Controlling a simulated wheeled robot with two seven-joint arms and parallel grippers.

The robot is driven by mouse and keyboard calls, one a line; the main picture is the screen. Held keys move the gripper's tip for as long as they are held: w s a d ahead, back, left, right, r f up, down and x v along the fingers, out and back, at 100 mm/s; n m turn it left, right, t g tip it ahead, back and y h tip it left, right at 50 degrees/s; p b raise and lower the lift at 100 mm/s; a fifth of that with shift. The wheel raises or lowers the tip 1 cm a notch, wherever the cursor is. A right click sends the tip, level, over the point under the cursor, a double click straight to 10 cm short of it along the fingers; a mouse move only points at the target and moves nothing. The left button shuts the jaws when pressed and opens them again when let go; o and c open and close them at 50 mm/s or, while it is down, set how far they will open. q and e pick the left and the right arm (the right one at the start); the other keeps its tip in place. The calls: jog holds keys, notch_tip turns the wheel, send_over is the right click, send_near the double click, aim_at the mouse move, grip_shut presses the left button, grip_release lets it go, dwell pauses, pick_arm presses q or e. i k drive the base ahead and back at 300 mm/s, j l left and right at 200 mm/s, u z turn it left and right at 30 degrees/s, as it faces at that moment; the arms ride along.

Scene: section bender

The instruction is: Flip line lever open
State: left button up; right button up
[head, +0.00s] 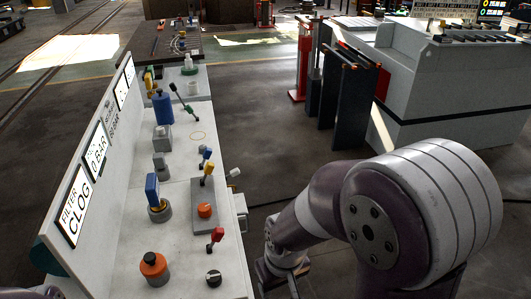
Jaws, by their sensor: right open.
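A white bench panel (178,238) carries several small levers. One has a red knob (217,233) and stands at the near right edge. One has a yellow handle (208,168) on a grey plate with an orange button (205,210). A lever with a blue knob (206,153) stands just behind, and a green-tipped lever (188,109) farther back. No readable label shows which is the line lever. My right gripper (282,284) is at the bottom, right of the panel and apart from it. It is open, partly cut off by the frame edge. My left gripper does not show.
An upright sign board (95,170) reading "FILTER CLOG" and "0 BAR" walls the panel's left side. An orange knob (153,266), a black knob (213,278) and blue-handled valves (152,190) crowd the panel.

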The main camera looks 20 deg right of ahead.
aim_at(207, 154)
jog(key=z, duration=0.35)
jog(key=l, duration=0.8)
jog(key=k+l+u, duration=0.15)
jog(key=l, duration=0.6)
jog(key=i+l+u, duration=0.1)
jog(key=i+l, duration=0.2)
jog(key=i+l+u, duration=0.1)
jog(key=i+l, duration=0.15)
jog(key=l, duration=0.2)
jog(key=i+l+u, duration=0.1)
jog(key=i+l, duration=0.2)
jog(key=i+l+u, duration=0.1)
jog(key=i+l, duration=0.15)
jog(key=l, duration=0.3)
jog(key=i+u, duration=0.1)
jog(key=i, duration=0.5)
jog(key=i+l+u, duration=0.1)
jog(key=i, duration=0.5)
jog(key=l, duration=0.1)
